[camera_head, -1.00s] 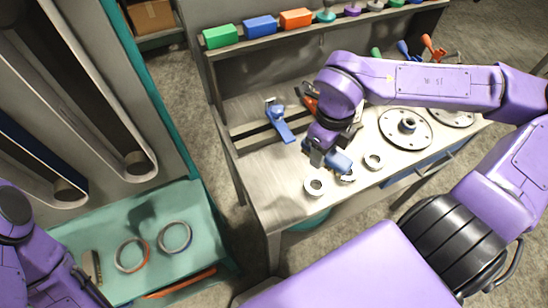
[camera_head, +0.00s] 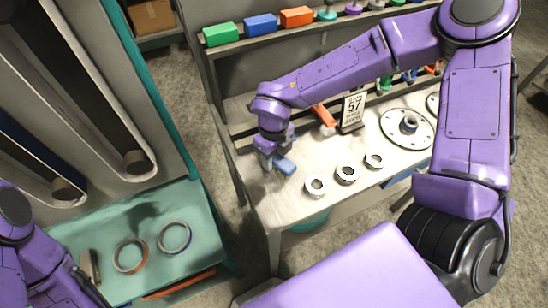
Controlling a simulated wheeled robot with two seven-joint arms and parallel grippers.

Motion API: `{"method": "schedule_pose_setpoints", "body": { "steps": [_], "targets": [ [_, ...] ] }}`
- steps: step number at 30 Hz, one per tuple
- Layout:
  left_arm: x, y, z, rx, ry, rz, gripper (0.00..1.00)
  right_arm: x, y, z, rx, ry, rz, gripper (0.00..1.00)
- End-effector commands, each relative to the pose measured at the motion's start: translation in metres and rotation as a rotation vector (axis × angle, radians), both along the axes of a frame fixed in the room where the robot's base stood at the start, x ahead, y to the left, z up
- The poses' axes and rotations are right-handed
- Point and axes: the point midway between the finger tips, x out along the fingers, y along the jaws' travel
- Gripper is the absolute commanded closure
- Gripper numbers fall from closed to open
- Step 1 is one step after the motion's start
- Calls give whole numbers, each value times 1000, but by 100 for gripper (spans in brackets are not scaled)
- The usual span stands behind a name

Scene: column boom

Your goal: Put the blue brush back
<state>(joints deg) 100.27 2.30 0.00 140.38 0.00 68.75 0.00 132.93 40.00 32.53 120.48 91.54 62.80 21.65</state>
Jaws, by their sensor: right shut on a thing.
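My right gripper (camera_head: 272,160) is over the left end of the grey workbench (camera_head: 262,205), pointing down. It is shut on the blue brush (camera_head: 286,166), of which only a blue end shows beyond the fingers. The rest of the brush is hidden by the gripper. I cannot tell whether the brush touches the bench. Of my left arm, only purple links show at the lower left; its gripper is not in view.
Metal rings (camera_head: 315,186) stand along the bench front. An orange-handled tool (camera_head: 324,116) leans at a rail, beside a sign marked 57 (camera_head: 354,108). Round flanged discs (camera_head: 407,126) lie right. A shelf above holds a green block (camera_head: 221,34), a blue block (camera_head: 260,25) and an orange block (camera_head: 296,17).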

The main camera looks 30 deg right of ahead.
Motion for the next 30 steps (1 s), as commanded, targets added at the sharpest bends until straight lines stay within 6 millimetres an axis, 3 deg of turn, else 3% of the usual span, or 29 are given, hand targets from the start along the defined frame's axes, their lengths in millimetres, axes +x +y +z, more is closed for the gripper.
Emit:
{"method": "schedule_pose_setpoints", "body": {
  "steps": [3,14,15,17,26,30],
  "targets": [
    [0,0,1,0,0,0,8,-1,0,-14,1,0,1,84],
    [0,0,-2,0,0,0,8,0,0,-20,0,-1,0,84],
    [0,0,-2,0,0,0,8,0,0,-19,0,-1,0,49],
    [0,0,-1,0,0,0,8,0,0,-19,0,-1,0,30],
    [0,0,0,0,0,0,8,0,0,-17,0,-1,0,30],
    [0,0,0,0,0,0,8,1,0,1,2,-6,-2,30]
  ]
}}
